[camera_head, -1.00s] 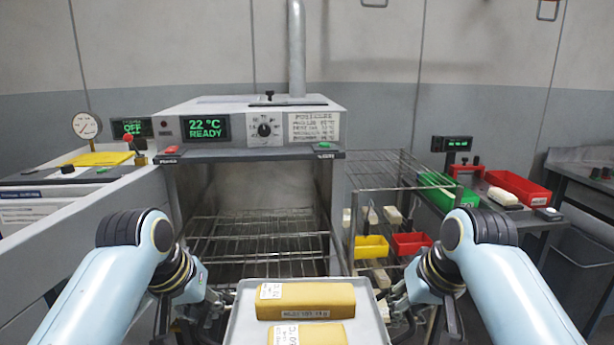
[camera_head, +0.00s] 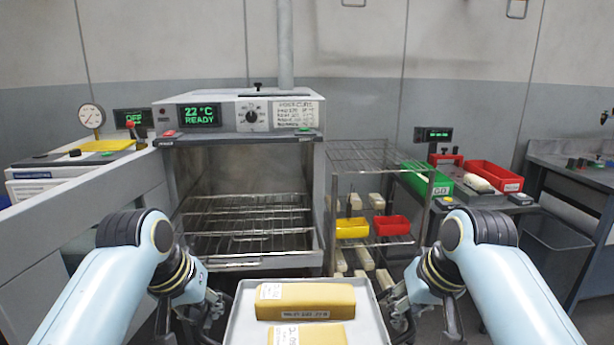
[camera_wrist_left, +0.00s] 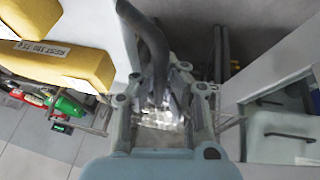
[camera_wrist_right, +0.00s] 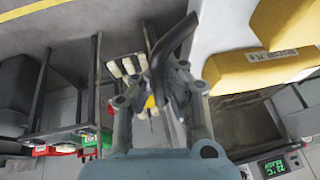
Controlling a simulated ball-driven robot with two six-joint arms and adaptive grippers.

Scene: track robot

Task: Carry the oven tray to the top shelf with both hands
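The light grey oven tray (camera_head: 244,305) is at the bottom centre of the head view. It carries yellow labelled blocks (camera_head: 315,300) and looks level. My left gripper (camera_head: 208,306) is at its left side and my right gripper (camera_head: 397,303) at its right side. In the left wrist view a dark curved handle (camera_wrist_left: 152,40) runs between the left fingers; in the right wrist view another handle (camera_wrist_right: 172,42) runs between the right fingers. Both grippers look shut on these handles. The wire rack (camera_head: 330,190) stands ahead, right of centre; its top shelf (camera_head: 375,155) looks empty.
The open oven (camera_head: 240,180) with wire racks inside is ahead left. The rack's lower shelves hold a yellow bin (camera_head: 352,228), a red bin (camera_head: 391,225) and pale blocks. A side table with a green bin (camera_head: 427,178) and red bin (camera_head: 494,177) stands right of the rack.

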